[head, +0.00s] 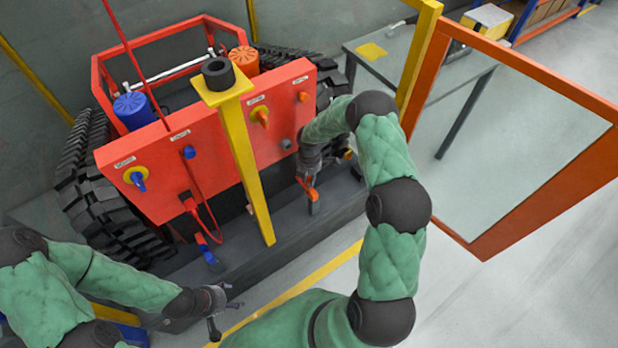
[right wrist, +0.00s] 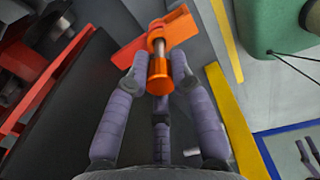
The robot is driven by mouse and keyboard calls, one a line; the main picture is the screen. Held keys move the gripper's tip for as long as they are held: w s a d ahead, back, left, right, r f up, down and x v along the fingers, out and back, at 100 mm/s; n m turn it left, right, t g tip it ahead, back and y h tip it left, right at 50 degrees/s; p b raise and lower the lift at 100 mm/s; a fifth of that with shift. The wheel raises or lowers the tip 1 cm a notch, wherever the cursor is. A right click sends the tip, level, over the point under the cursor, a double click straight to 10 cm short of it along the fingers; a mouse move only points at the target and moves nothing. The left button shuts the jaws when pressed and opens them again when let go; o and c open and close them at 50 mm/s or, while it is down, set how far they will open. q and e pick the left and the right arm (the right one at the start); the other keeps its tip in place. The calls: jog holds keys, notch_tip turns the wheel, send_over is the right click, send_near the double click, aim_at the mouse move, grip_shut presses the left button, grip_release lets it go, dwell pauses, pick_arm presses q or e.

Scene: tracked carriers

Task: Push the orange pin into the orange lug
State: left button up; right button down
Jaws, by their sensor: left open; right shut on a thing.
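The orange pin (right wrist: 160,76) has an orange head and a bare metal shank. In the right wrist view its head sits between the fingertips of my right gripper (right wrist: 155,84), which is shut on it. The shank points at the orange lug (right wrist: 122,52) and overlaps it in the picture; I cannot tell how far it enters. In the head view the orange lug (head: 309,191) stands low in front of the red panel, with my right gripper (head: 303,179) just above it. My left gripper (head: 222,311) is open and empty at the lower left.
The red carrier panel (head: 215,145) bears several coloured knobs behind the lug. A yellow post (head: 248,160) rises left of my right gripper. A blue lug-like piece (head: 207,246) is at the lower left. An orange-framed clear panel (head: 520,130) stands to the right.

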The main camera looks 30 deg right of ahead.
aim_at(309, 183)
jog(key=shift+f, duration=0.2)
jog(key=shift+f+b, duration=0.35)
jog(key=shift+b, duration=0.05)
jog(key=shift+f+b, duration=1)
jog(key=shift+f, duration=0.5)
dwell(1.6)
jog(key=c, duration=1)
grip_release()
notch_tip(309, 183, up, 12)
